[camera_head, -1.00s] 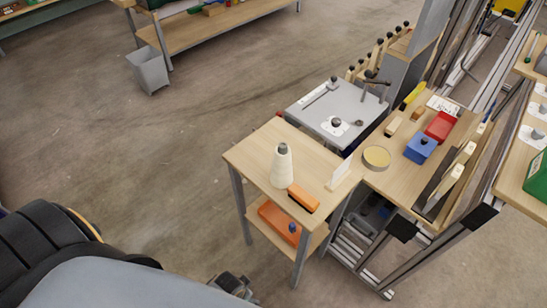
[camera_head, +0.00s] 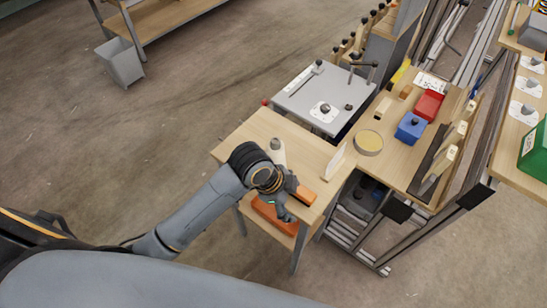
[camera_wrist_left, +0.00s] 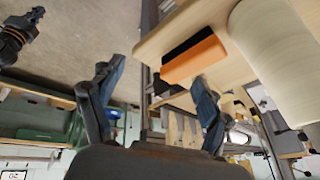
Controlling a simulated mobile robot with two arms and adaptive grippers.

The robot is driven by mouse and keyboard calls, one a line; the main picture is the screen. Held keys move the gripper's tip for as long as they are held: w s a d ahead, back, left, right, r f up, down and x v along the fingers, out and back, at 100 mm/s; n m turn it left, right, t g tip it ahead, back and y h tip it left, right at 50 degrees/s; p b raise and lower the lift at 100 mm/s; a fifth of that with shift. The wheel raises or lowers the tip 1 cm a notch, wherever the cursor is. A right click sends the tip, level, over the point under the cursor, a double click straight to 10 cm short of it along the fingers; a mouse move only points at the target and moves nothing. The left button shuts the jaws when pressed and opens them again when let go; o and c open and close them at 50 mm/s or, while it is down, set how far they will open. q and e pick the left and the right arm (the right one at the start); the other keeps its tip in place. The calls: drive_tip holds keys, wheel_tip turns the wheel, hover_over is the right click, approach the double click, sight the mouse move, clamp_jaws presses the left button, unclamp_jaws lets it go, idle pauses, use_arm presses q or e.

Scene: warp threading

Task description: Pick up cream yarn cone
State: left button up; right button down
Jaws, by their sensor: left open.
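The cream yarn cone (camera_head: 278,153) stands upright on the small wooden table, mostly hidden behind my left wrist in the head view. In the left wrist view the cone (camera_wrist_left: 275,50) is large at the upper right, outside the fingers. My left gripper (camera_head: 294,204) is open and empty at the table's front edge, near the orange block with a dark top (camera_head: 304,195). In the left wrist view the fingers of my left gripper (camera_wrist_left: 150,80) are apart, with the orange block beyond the right finger. What seems to be my right gripper (camera_wrist_left: 18,32) shows small at the upper left there.
The small wooden table (camera_head: 235,146) also bears a white upright card (camera_head: 335,163). A grey-topped stand (camera_head: 310,98) adjoins it. The bench to the right holds a round tin (camera_head: 369,142), a blue box (camera_head: 411,128) and a red box (camera_head: 429,104). Floor at left is open.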

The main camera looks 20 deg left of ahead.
use_arm(q)
drive_tip(key=w+d+r+m, duration=0.1)
drive_tip(key=w+r+m, duration=0.25)
drive_tip(key=m, duration=0.25)
drive_tip(key=m+g+y, duration=0.3)
drive_tip(key=m+y, duration=0.1)
drive_tip(key=m, duration=0.9)
approach(275, 148)
drive_tip(key=shift+w+a+r, duration=0.1)
drive_tip(key=shift+w+r, duration=0.05)
drive_tip(key=shift+w, duration=0.05)
drive_tip(key=shift+a, duration=0.1)
wheel_tip(275, 148, down, 8)
drive_tip(key=shift+r+p, duration=0.1)
drive_tip(key=shift+p, duration=0.7)
drive_tip(key=f+p, duration=0.1)
drive_tip(key=f, duration=0.1)
drive_tip(key=w+f+p, duration=0.1)
drive_tip(key=f, duration=0.1)
drive_tip(key=shift+f, duration=0.85)
drive_tip(key=c, duration=1.5)
